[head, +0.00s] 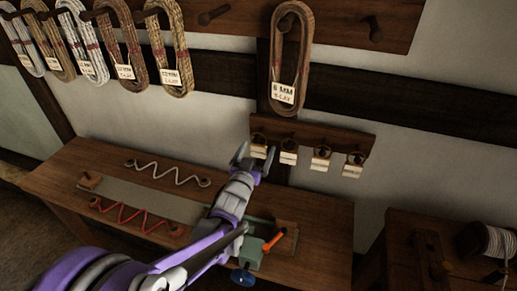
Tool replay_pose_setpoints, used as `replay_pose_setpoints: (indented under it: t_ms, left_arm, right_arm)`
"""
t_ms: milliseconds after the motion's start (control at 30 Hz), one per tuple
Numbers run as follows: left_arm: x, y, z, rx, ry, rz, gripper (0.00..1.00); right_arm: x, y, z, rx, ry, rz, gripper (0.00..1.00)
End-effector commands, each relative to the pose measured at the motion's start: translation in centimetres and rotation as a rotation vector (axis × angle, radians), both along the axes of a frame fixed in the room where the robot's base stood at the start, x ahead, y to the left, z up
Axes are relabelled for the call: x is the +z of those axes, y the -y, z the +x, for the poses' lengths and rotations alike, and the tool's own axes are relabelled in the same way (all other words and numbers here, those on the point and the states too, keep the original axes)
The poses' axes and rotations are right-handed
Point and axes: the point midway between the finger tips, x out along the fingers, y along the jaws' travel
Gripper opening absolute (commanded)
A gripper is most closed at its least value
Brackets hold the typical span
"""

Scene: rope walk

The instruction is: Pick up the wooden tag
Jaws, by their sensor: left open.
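Several small wooden tags with pale faces hang in a row from a small dark wooden rack (318,133) on the wall. The leftmost wooden tag (258,152) is partly behind my left gripper. The others, such as the second tag (289,156), the third tag (320,161) and the rightmost tag (352,167), hang clear to the right. My left gripper (253,156) is open, its fingers reaching up around or just in front of the leftmost tag. I cannot tell whether they touch it. My right gripper is not in view.
A workbench (110,160) below holds a white zigzag cord (165,171), a red zigzag cord (132,215) and a green vise-like device with an orange handle (274,242). A labelled rope coil (291,60) hangs above the rack. More coils hang upper left. A spool (492,240) stands at right.

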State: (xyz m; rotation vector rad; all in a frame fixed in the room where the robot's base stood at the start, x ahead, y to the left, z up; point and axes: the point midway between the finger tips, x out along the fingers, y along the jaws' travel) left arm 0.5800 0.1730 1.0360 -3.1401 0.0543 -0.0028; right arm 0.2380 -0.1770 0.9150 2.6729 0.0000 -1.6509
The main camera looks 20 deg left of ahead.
Motion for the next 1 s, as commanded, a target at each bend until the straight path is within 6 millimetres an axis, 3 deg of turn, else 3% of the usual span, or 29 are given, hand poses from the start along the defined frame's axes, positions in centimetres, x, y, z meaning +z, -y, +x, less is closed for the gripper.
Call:
replay_pose_setpoints:
  t_ms: [167, 433, 900, 1000]
  left_arm:
    - [0.1, 0.1, 2.1, 0.000, 0.000, -0.001, 1.00]
    - [0.0, 0.1, 2.2, 0.000, -0.001, -0.001, 0.98]
    - [0.0, 0.1, 2.2, 0.000, -0.001, -0.001, 0.15]
    - [0.0, 0.1, 2.2, 0.000, 0.000, -0.001, 0.15]
  right_arm:
    - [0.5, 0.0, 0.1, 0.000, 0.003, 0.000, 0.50]
    - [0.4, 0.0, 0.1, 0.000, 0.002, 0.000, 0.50]
    - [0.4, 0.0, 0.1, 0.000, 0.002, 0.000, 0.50]
    - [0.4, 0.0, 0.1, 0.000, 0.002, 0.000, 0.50]
